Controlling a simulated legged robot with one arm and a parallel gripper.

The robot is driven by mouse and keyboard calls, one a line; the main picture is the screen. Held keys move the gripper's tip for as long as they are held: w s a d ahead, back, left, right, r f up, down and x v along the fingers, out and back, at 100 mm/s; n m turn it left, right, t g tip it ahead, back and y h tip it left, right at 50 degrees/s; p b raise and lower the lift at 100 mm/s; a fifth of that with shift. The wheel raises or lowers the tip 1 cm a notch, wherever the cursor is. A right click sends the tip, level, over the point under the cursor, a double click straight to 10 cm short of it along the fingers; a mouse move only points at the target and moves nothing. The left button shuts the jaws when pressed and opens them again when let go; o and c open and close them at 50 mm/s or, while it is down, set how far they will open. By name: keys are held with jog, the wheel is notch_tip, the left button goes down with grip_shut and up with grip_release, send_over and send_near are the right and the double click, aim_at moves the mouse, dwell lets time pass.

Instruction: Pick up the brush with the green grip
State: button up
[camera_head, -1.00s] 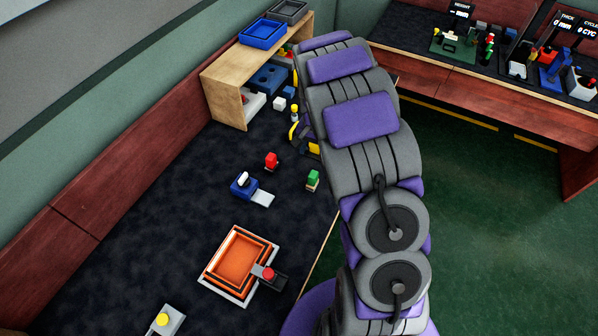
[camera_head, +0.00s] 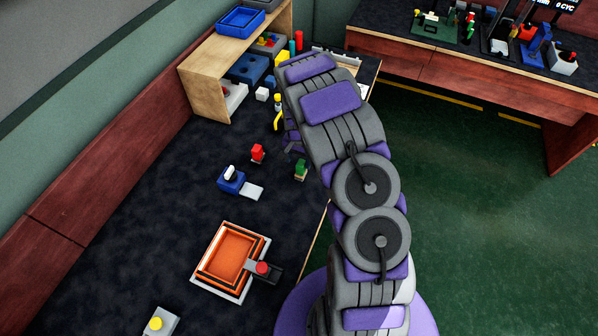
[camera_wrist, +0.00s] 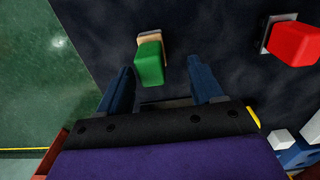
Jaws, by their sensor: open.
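The brush with the green grip (camera_head: 300,170) stands on the dark table near its right edge in the head view. In the wrist view its green grip (camera_wrist: 149,62) shows between the two fingers, nearer the left one, with a pale base behind it. My gripper (camera_wrist: 159,66) is open and empty, with its blue fingers spread either side of the grip in the picture. Whether the fingertips reach down to the grip's height I cannot tell. In the head view my gripper (camera_head: 292,143) is just beyond the brush, mostly hidden by my arm.
A similar red-gripped piece (camera_head: 257,152) stands left of the green one; it also shows in the wrist view (camera_wrist: 292,44). A blue device (camera_head: 231,181) and an orange tray (camera_head: 213,284) lie nearer. A wooden shelf (camera_head: 207,85) stands farther back. Bare table lies between them.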

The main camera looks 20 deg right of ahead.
aim_at(299, 170)
jog(key=shift+s+d+f, duration=0.15)
jog(key=shift+d+f, duration=0.4)
jog(key=f, duration=0.1)
jog(key=f+b, duration=0.1)
jog(key=f, duration=0.1)
jog(key=a+f, duration=0.1)
jog(key=shift+s+f+b, duration=0.15)
jog(key=shift+s+b, duration=0.15)
jog(key=shift+a, duration=0.1)
jog(key=shift+d, duration=0.4)
jog(key=c, duration=0.3)
jog(key=shift+d, duration=0.1)
jog(key=c, duration=0.3)
jog(key=shift+a, duration=0.3)
jog(key=c, duration=0.6)
jog(key=shift+o, duration=0.2)
jog(key=shift+d, duration=0.1)
